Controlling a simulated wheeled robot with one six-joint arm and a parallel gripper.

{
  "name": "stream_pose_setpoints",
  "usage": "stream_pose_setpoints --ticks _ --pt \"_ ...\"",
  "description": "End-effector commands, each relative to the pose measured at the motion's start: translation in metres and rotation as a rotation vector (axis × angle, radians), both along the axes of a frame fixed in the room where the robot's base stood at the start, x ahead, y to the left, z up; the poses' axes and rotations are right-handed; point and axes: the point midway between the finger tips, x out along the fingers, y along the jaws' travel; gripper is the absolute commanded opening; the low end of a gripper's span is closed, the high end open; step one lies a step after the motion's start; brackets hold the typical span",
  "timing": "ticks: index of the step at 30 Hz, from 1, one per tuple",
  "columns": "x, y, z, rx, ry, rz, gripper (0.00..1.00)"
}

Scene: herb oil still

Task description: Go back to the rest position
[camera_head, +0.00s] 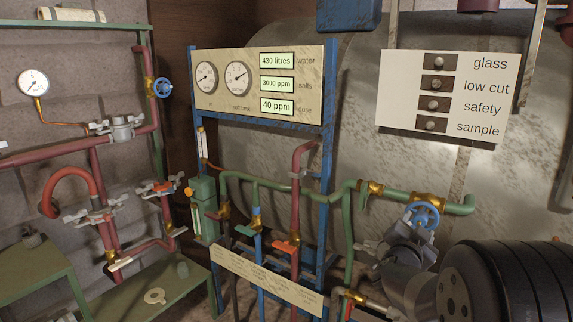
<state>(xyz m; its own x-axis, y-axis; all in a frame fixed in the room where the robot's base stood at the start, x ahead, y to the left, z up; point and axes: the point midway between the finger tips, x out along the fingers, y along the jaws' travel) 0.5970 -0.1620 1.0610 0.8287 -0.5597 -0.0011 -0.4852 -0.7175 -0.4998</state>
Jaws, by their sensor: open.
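My gripper (405,235) is at the lower right, at the end of a grey wrist and a large dark ribbed part that looks like my own arm. It is open, and I see nothing held in it. Its fingers are close to a blue handwheel (424,214) on the green pipe (300,192). I cannot tell whether they touch the wheel, as the parts overlap in the picture.
A blue frame (328,120) carries a gauge panel (259,80) reading 430 litres, 3000 ppm and 40 ppm. A switch board (447,96) hangs before the large tank (350,75). Red pipes (98,180) and green benches (150,285) fill the left. Little free room shows.

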Motion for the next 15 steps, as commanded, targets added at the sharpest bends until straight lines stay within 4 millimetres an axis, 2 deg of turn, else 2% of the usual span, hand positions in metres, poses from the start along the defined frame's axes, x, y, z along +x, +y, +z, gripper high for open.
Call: stream_pose_setpoints --ticks 14,15 --pt "-0.078 0.054 0.0 0.001 -0.001 0.004 0.53" --pt "-0.071 0.048 -0.001 0.0 0.001 -0.002 0.53"
